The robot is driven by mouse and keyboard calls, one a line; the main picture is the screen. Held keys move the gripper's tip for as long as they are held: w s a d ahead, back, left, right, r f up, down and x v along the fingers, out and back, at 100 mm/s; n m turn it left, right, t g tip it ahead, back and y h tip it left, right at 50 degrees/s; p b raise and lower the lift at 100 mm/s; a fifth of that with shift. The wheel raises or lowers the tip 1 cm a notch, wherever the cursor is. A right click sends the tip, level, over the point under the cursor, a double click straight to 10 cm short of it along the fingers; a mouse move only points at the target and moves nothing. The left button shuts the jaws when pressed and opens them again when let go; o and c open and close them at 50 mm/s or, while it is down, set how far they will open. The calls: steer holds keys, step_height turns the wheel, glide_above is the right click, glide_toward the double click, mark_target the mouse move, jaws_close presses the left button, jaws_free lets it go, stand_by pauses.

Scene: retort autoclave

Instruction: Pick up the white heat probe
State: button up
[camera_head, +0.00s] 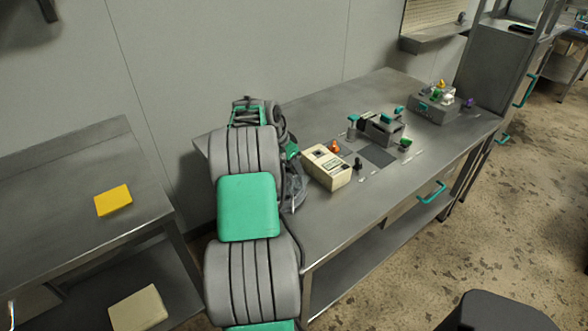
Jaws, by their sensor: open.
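A small white piece (447,98), which looks like the white heat probe, stands in a grey block (433,113) at the far right end of the steel table. Other coloured tops crowd around it, so only its upper part shows. My gripper (295,190) is partly in view behind my arm, over the left end of the table. It is open, and its fingertips are mostly hidden. It is well to the left of the white piece and apart from it.
The steel table (335,225) also bears a cream box (327,168), a grey fixture (380,128) and small orange, black and green pieces. A tall steel cabinet (490,75) stands beyond its right end. A yellow block (113,200) lies on the left bench.

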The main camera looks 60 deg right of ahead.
jaws_close()
stand_by(0.3)
stand_by(0.4)
step_height(320, 180, up, 3)
steer(key=shift+f+b, duration=0.2)
steer(key=shift+b, duration=0.2)
steer(key=s+a+r+b, duration=0.2)
steer(key=s+a+r, duration=0.3)
steer(key=s+r, duration=0.5)
steer(key=s, duration=0.3)
steer(key=shift+r+b, duration=0.25)
steer(key=shift+b, duration=0.15)
steer(key=shift+a, duration=0.1)
